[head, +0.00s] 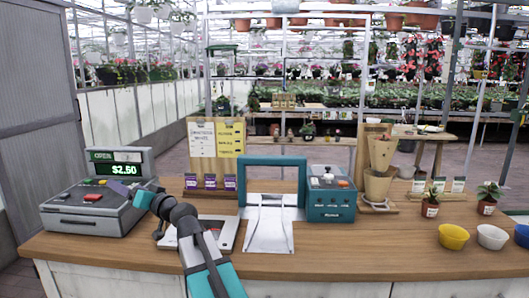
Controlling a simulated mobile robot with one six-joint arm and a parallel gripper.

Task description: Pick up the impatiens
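Two small potted plants stand on the right of the wooden counter in the head view. One plant (431,206) has a few leaves in a brown pot with a pale label. The other plant (488,199), farther right, has broader green leaves in a similar labelled pot. No open flowers show on either, and I cannot tell which is the impatiens. My gripper (143,200) is at the left, over the counter beside the cash register, far from both plants. Its fingers are too small and foreshortened to tell open from shut.
The counter (360,262) holds a cash register (98,205) reading $2.50, a teal frame with white sheets (268,225), a teal button box (331,200) and stacked tan pots (379,180). Yellow (453,237), white (492,237) and blue bowls sit front right. The front middle is clear.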

